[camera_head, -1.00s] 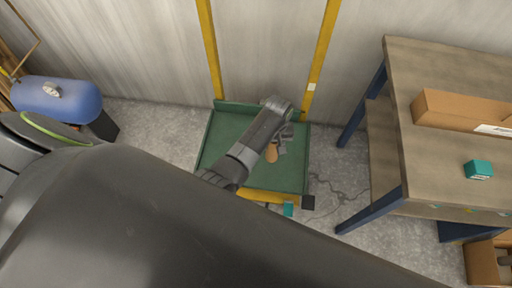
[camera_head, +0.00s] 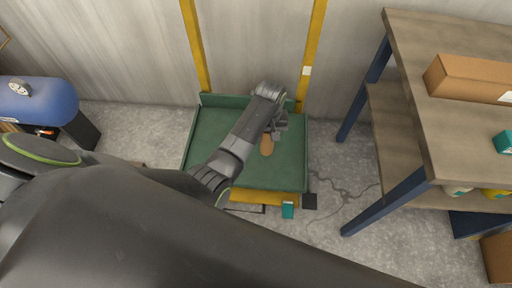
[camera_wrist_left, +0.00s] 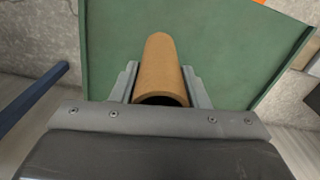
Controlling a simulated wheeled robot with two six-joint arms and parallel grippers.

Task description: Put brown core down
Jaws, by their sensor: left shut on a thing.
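The brown core (camera_head: 267,145) is a cardboard-coloured tube. It is over the green tray (camera_head: 212,135) of the yellow-framed cart in the head view. My left gripper (camera_head: 278,126) is shut on one end of the core. In the left wrist view the core (camera_wrist_left: 159,62) lies between the two grey fingers (camera_wrist_left: 160,90), its open end facing me. The green surface (camera_wrist_left: 108,45) is behind it. I cannot tell whether the core touches the tray. My right gripper is not in view.
A wooden workbench (camera_head: 462,130) with a brown box (camera_head: 470,78) and a teal box (camera_head: 504,141) stands at right. A blue tank (camera_head: 38,100) is at left. A small teal item (camera_head: 288,210) is at the cart's front edge. The tray around the core looks clear.

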